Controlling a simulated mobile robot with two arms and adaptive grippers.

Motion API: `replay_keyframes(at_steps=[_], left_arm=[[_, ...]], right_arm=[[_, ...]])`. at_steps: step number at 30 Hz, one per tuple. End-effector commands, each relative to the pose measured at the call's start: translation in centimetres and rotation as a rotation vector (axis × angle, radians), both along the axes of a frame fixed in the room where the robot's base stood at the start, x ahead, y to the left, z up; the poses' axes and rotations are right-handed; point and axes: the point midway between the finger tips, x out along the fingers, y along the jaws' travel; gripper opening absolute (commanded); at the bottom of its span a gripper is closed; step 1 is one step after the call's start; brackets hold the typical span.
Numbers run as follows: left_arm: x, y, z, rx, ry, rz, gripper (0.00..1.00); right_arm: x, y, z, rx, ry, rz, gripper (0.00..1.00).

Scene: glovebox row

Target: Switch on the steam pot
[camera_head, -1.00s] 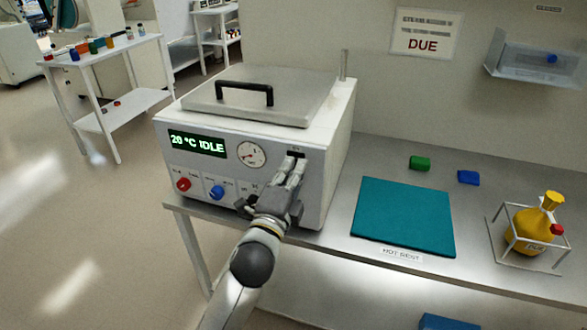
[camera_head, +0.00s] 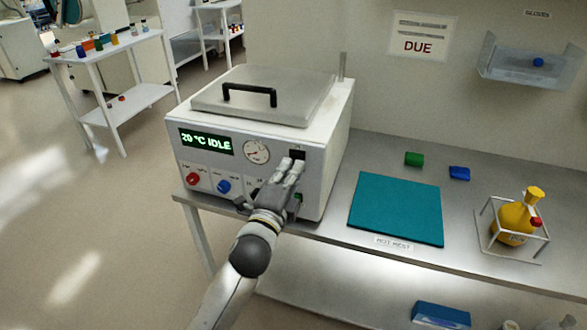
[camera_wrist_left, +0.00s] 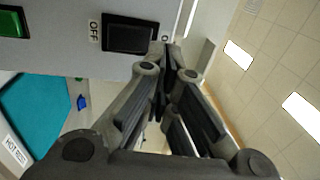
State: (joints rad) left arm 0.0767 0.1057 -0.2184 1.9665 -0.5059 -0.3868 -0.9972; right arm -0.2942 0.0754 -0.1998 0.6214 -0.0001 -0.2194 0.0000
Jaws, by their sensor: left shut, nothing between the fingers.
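The steam pot (camera_head: 250,178) is a white box with a shut grey lid (camera_head: 265,98) and a black handle. Its green display (camera_head: 206,142) reads 20 °C IDLE. A black rocker switch (camera_head: 297,153) sits at the front panel's upper right; it also shows in the left wrist view (camera_wrist_left: 128,35), with OFF at one end and a label mostly hidden by my fingers at the other. My left gripper (camera_head: 290,165) is shut and empty, its fingertips just below the switch in the head view. Whether they touch it I cannot tell. My right gripper is not in view.
A red knob (camera_head: 193,179), a blue knob (camera_head: 223,187) and a green button (camera_wrist_left: 12,20) are on the same panel. Right of the pot lie a teal mat (camera_head: 396,207), a green block, a blue block and a yellow bottle (camera_head: 514,222) in a wire rack.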

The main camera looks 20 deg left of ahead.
Motion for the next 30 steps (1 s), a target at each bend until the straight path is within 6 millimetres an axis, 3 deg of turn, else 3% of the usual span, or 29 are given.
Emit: replay_keyframes(at_steps=[7,10,15,18,24,30], left_arm=[[-2.4,0.3,0.4,0.001,0.002,-0.001,0.00],[-3.7,0.3,0.6,0.000,0.001,-0.001,0.00],[-6.5,0.4,1.1,0.001,0.001,-0.002,0.00],[-7.9,0.4,1.4,0.001,0.001,-0.001,0.00],[-9.5,0.5,1.8,0.001,0.002,0.000,0.00],[-9.8,0.5,1.9,0.000,0.001,0.000,0.00]], right_arm=[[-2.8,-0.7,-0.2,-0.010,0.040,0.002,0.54],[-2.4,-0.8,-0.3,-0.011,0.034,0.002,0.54],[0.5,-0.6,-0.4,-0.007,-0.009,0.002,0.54],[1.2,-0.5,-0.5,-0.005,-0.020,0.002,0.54],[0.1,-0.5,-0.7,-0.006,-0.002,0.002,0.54],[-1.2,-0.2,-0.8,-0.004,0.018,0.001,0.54]])
